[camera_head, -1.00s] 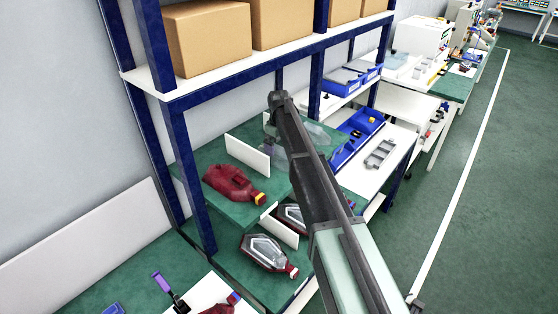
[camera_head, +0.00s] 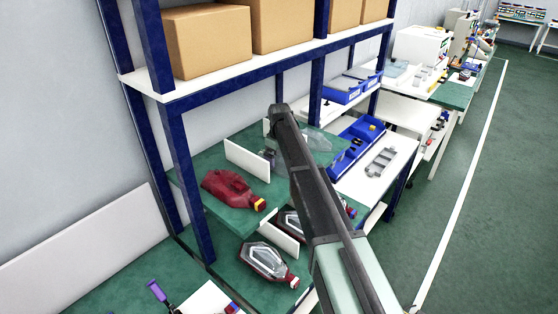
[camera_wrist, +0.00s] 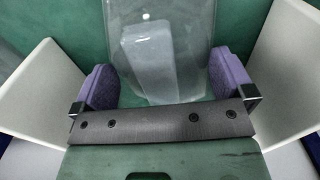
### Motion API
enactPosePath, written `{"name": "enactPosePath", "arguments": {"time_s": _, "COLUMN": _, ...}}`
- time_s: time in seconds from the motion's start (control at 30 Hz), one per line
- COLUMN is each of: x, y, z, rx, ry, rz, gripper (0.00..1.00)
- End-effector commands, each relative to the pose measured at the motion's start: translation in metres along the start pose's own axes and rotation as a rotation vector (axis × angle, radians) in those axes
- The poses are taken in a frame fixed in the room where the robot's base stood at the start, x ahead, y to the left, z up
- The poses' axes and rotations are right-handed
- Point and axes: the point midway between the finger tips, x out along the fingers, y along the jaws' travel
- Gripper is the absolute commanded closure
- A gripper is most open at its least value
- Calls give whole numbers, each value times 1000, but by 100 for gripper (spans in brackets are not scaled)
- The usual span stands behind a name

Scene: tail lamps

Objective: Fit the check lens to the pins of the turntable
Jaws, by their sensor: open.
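The clear check lens (camera_wrist: 160,55) lies on a green shelf surface in the wrist view. It also shows partly behind my arm in the head view (camera_head: 318,142). My gripper (camera_wrist: 164,78) is open, with one purple finger pad on each side of the lens's near end. In the head view only a little of my gripper (camera_head: 268,157) shows past the dark arm. I cannot make out the turntable or its pins in these frames.
White dividers (camera_head: 247,158) stand beside the lens space. A dark red lamp housing (camera_head: 232,189) lies left of it, and a clear-lensed lamp (camera_head: 266,261) lies on the lower shelf. Blue bins (camera_head: 357,143) stand to the right. Blue rack posts (camera_head: 190,180) and cardboard boxes (camera_head: 207,40) are close by.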

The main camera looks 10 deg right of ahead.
Motion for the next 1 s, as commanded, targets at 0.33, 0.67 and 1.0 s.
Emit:
{"name": "enactPosePath", "arguments": {"time_s": 0.33, "x": 0, "y": 0, "z": 0, "rx": 0, "ry": 0, "rz": 0, "gripper": 37}}
{"name": "enactPosePath", "arguments": {"time_s": 0.67, "x": 0, "y": 0, "z": 0, "rx": 1, "ry": -1, "rz": -1, "gripper": 37}}
{"name": "enactPosePath", "arguments": {"time_s": 1.0, "x": -40, "y": 0, "z": 4, "rx": 1, "ry": -1, "rz": -1, "gripper": 100}}
